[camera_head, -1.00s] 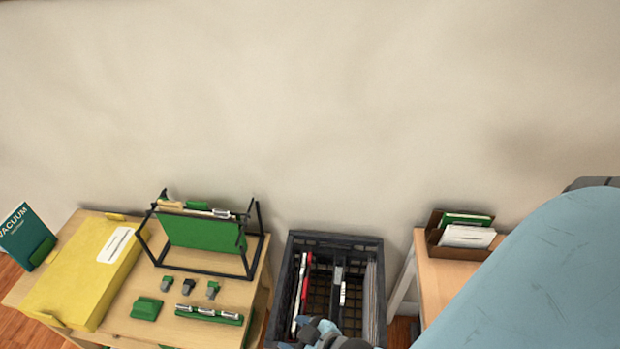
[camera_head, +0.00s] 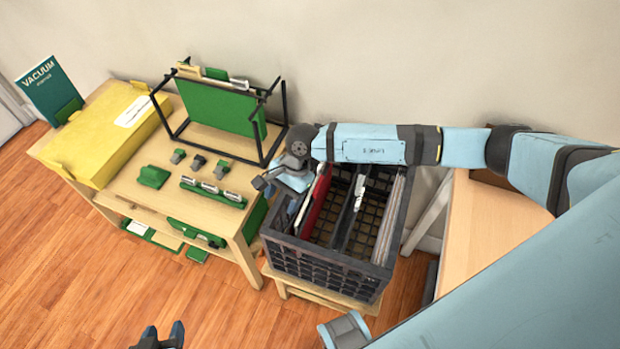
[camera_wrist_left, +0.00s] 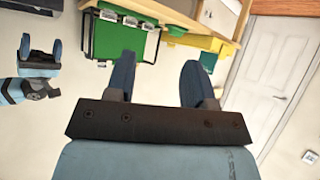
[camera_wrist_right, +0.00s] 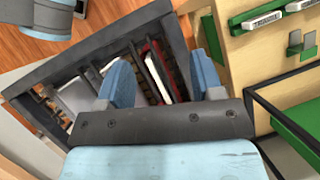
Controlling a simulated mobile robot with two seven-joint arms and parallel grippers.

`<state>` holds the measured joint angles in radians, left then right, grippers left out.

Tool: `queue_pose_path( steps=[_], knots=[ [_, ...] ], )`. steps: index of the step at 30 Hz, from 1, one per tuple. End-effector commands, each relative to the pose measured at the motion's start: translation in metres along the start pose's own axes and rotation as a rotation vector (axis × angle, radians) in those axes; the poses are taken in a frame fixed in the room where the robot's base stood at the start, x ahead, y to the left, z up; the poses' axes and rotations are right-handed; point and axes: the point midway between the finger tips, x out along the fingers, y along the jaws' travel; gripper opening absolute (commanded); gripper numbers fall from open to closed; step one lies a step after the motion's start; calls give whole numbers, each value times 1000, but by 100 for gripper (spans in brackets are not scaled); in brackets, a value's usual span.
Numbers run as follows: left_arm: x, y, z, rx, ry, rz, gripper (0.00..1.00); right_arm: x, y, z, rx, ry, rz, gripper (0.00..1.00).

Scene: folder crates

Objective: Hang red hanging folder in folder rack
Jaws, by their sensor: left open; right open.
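A red hanging folder (camera_head: 317,206) stands upright in the left part of the black crate (camera_head: 330,262); its red edge also shows between the fingers in the right wrist view (camera_wrist_right: 171,62). The folder rack (camera_head: 160,116) is a black wire frame on the wooden table, with a green folder (camera_head: 220,106) hanging in it. My right gripper (camera_head: 268,186) is over the crate's left side, close to the red folder. Its fingers (camera_wrist_right: 162,78) are open and apart above the crate. My left gripper (camera_head: 163,334) is open and empty, low in front of the table.
A yellow box (camera_head: 100,140), a teal book (camera_head: 50,90) and small green and grey items share the table (camera_head: 185,200) with the rack. Other folders and white papers stand in the crate. A second wooden table (camera_head: 485,225) is at right, partly behind my right arm.

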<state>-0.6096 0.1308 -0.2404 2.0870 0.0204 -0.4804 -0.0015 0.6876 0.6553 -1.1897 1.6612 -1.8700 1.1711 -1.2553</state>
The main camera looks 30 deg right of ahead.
Motion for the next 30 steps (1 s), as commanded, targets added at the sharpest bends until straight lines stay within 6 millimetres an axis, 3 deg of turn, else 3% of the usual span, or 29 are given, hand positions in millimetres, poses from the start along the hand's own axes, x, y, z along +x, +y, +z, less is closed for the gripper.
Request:
queue_pose_path(
  steps=[1,3,7,10,14,30],
  knots=[
    [6,0,8,-1,2,1,49,-4,-1,-33,-65,116,29,61],
    [7,1,9,-3,7,3,49,-16,-1,-64,-134,240,72,61],
    [9,1,9,-6,12,4,49,-34,-2,-98,-204,380,127,61],
    [9,2,10,-7,10,4,49,-39,-1,-110,-223,424,148,61],
    [10,2,10,-7,9,4,49,-30,1,-116,-227,431,154,61],
    [14,2,15,-1,14,4,49,60,10,-157,-225,427,151,61]
  ],
)
